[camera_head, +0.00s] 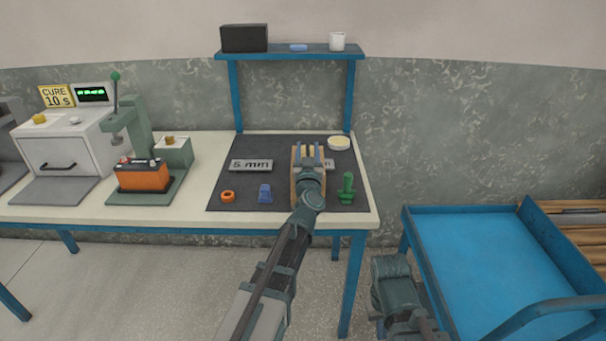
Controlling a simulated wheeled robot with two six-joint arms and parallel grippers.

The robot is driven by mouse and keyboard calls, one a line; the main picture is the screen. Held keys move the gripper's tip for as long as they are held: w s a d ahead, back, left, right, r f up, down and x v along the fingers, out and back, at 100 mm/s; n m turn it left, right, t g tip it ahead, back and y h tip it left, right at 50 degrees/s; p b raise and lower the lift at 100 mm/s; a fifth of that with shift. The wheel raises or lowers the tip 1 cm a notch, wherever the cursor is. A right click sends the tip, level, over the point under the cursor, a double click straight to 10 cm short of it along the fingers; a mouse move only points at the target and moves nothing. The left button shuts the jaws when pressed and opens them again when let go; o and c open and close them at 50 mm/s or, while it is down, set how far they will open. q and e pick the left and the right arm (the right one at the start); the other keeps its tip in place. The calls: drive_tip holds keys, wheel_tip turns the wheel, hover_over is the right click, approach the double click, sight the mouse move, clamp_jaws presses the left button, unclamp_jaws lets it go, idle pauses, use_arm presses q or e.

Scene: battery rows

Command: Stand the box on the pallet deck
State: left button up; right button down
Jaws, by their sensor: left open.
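A tan, wood-coloured block-like thing (295,184) stands on the dark mat of the bench, mostly hidden behind my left gripper. My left gripper (310,158) is open, its two fingers over the upper part of this thing; I cannot tell whether they touch it. A black box (244,38) lies on the blue shelf above the bench. Wooden slats (585,222), possibly a pallet deck, show at the right edge, partly cut off. My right gripper (394,290) hangs low between the bench and the blue cart; its fingers cannot be made out.
The dark mat (225,180) also holds an orange ring (228,197), a blue piece (265,193), a green piece (347,187) and a round dish (339,143). An orange battery (143,178) sits in a press at left. The blue cart (490,260) is empty.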

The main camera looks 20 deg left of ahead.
use_arm(q)
drive_tip(key=shift+d, duration=0.1)
drive_tip(key=shift+c, duration=0.2)
clamp_jaws()
idle(1.1)
